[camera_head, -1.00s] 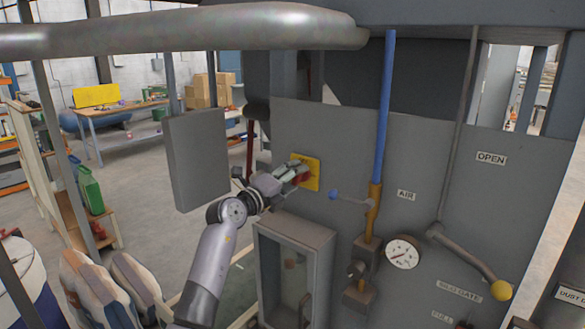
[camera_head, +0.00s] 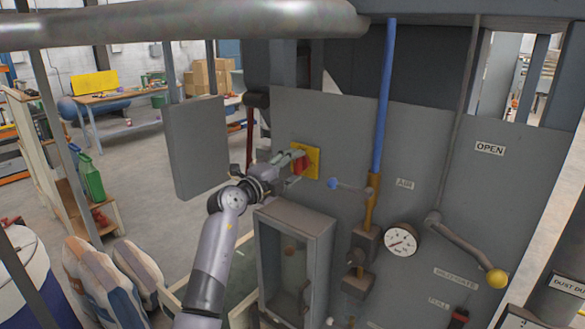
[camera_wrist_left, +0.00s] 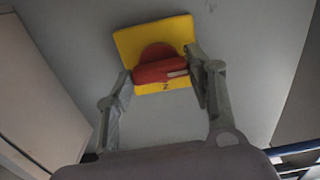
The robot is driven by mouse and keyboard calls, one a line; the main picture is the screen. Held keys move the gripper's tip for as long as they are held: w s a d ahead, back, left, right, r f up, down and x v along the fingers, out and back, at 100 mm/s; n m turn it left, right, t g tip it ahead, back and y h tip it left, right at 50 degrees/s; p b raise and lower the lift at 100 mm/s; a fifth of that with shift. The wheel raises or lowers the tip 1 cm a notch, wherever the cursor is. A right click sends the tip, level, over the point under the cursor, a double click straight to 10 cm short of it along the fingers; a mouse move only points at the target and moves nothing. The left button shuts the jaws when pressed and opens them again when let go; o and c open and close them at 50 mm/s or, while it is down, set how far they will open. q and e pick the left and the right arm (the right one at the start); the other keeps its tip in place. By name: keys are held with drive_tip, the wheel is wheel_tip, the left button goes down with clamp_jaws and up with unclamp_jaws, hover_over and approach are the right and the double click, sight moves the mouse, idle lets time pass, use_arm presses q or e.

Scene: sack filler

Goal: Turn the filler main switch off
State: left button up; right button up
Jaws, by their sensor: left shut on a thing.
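The main switch is a red rotary handle (camera_wrist_left: 160,67) on a yellow square plate (camera_wrist_left: 124,42), fixed to the grey panel. In the head view the yellow plate (camera_head: 313,152) and a bit of the red handle (camera_head: 303,164) show beside my gripper's fingers. My left gripper (camera_head: 293,160) is at the handle. In the left wrist view its two fingers (camera_wrist_left: 160,82) stand on either side of the red handle and are shut on it. The handle lies nearly level across the plate there, slightly tilted, with a pale mark near its right end. My right gripper is not in view.
A gauge (camera_head: 401,239) and a yellow-knobbed lever (camera_head: 497,278) are farther right.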

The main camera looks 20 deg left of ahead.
use_arm(q)
drive_tip(key=o, duration=1.2)
drive_tip(key=shift+c, duration=0.2)
drive_tip(key=shift+s+a, duration=0.15)
drive_tip(key=shift+s, duration=0.05)
drive_tip(key=v, duration=1.1)
drive_tip(key=shift+s, duration=0.3)
